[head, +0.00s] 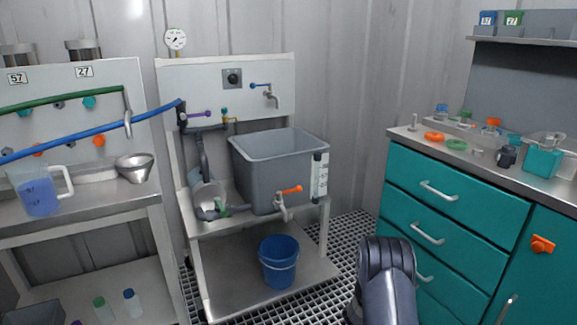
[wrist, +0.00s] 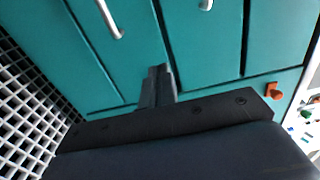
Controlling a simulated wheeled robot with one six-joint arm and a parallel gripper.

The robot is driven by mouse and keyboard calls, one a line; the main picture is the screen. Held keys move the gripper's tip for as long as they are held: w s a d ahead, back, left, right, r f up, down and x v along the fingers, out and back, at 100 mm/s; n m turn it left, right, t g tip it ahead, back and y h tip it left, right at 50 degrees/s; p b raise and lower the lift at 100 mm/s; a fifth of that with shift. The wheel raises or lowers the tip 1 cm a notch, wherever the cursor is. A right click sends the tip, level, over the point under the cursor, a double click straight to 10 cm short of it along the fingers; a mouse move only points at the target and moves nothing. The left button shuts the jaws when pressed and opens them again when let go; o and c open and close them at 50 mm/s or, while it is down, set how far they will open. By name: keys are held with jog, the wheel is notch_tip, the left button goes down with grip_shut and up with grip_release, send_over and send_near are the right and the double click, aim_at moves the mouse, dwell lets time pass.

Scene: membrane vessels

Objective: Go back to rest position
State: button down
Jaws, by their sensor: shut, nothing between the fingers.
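My gripper (wrist: 158,72) shows in the wrist view with its dark fingers together and nothing between them. It is in front of the teal drawer cabinet (wrist: 215,45) and apart from any loose object. In the head view part of my dark arm stands at the lower middle right, in front of the teal cabinet (head: 450,200). My gripper's fingers cannot be made out in the head view.
A grey tank (head: 270,175) stands on a steel frame, with a blue bucket (head: 278,262) on its lower shelf. A left bench holds a blue-filled jug (head: 40,195) and a funnel (head: 134,168). Grating floor (head: 345,240) lies between frame and cabinet. An orange latch (head: 542,244) sticks out from the cabinet.

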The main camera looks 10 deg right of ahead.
aim_at(446, 268)
jog(key=shift+d, duration=0.1)
jog(key=b+x, duration=0.3)
jog(key=x, duration=1)
jog(key=shift+w+d+b, duration=0.1)
jog(key=shift+d+b, duration=0.2)
jog(key=shift+b, duration=0.05)
